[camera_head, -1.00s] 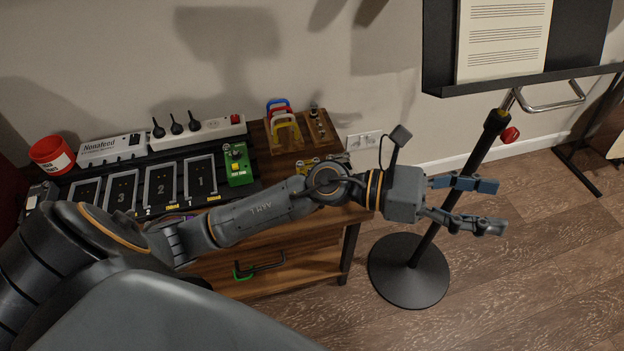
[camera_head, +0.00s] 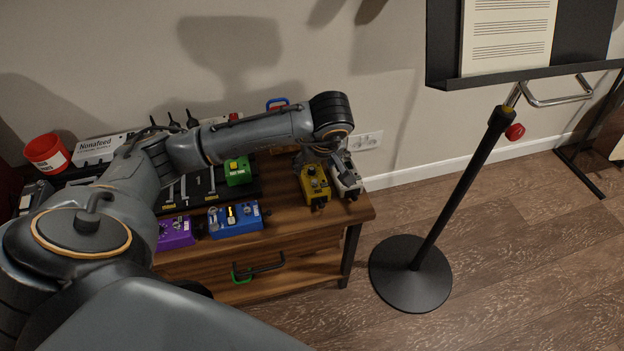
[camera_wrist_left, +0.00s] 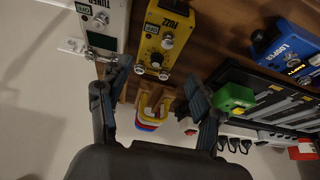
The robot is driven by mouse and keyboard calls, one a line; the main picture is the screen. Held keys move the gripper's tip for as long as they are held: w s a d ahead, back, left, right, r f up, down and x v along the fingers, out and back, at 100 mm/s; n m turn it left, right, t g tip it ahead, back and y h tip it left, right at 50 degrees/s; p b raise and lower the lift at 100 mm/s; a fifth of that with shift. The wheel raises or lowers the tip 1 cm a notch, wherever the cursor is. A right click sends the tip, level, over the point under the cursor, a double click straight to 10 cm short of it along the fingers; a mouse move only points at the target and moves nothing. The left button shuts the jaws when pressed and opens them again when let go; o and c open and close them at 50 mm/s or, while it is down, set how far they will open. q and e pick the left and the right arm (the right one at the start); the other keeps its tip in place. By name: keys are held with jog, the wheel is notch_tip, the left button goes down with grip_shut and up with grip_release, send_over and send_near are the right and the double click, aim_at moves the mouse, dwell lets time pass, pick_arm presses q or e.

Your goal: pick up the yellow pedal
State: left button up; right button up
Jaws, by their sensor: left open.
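The yellow pedal (camera_head: 315,182), labelled FUZZ, lies on the right part of the wooden cabinet top in the head view. In the left wrist view the yellow pedal (camera_wrist_left: 162,38) shows ahead of and between the open fingers of my left gripper (camera_wrist_left: 158,85). The gripper is apart from it and holds nothing. In the head view my left arm reaches over the cabinet and its wrist hides most of the gripper, close behind the yellow pedal. My right gripper is not seen.
A white tuner pedal (camera_head: 346,175) stands close beside the yellow one on its right. A blue pedal (camera_head: 236,219), a purple pedal (camera_head: 176,233) and a green pedal (camera_head: 238,171) are to the left. Coloured clamps (camera_wrist_left: 148,108) lie behind. A music stand (camera_head: 440,215) stands right of the cabinet.

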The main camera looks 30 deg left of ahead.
aim_at(312, 174)
pick_arm(q)
jog(key=x, duration=0.4)
jog(key=b+x, duration=0.1)
jog(key=x, duration=0.3)
jog(key=shift+w+f+b, duration=0.15)
jog(key=shift+f+b, duration=0.1)
jog(key=shift+b, duration=0.05)
jog(key=shift+w+a+f, duration=0.15)
jog(key=shift+f, duration=0.05)
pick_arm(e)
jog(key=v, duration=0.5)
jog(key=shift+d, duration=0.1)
pick_arm(q)
jog(key=shift+c, duration=0.4)
jog(key=shift+r, duration=0.1)
jog(key=c, duration=1)
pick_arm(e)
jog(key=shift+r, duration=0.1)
